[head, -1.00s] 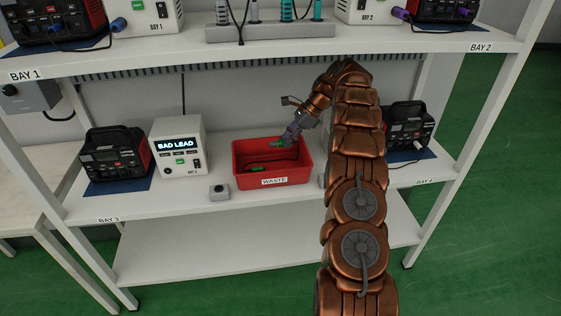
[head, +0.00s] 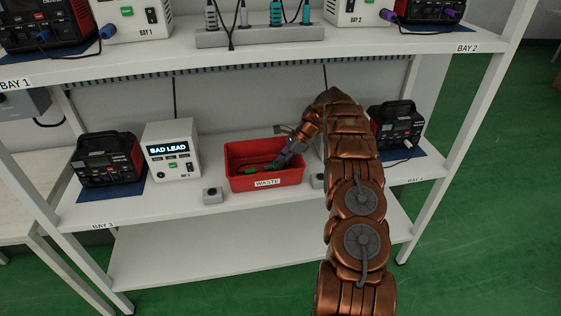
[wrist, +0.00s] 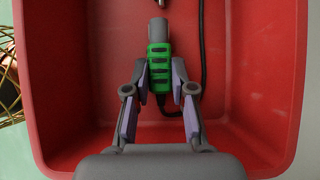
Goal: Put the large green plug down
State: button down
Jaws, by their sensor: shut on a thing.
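My gripper (head: 283,160) reaches down into the red bin marked WASTE (head: 267,183). In the wrist view its fingers (wrist: 158,84) stand on both sides of the large green plug (wrist: 160,68), which has a grey end and dark ribs, and are shut on it. A black lead runs from the plug along the right of the bin. In the head view the plug (head: 272,167) shows low inside the bin, partly behind the gripper. I cannot tell whether it touches the bin floor.
The bin stands on the middle shelf, with a small grey box (head: 212,195) to its left and another (head: 318,181) to its right. A white unit reading BAD LEAD (head: 170,150) stands left. The upper shelf holds a power strip (head: 265,36) above the arm.

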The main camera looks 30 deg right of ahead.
jog(key=shift+f, duration=0.3)
jog(key=shift+s+a+f, duration=0.1)
jog(key=shift+f, duration=0.25)
jog(key=c, duration=1)
grip_release()
jog(key=shift+s+f, duration=0.1)
jog(key=shift+f, duration=0.15)
jog(key=shift+r, duration=0.7)
jog(key=shift+w+v, duration=0.15)
jog(key=shift+v, duration=2.95)
jog(key=shift+w+v, duration=0.1)
jog(key=shift+v, duration=3)
jog(key=shift+r, duration=0.1)
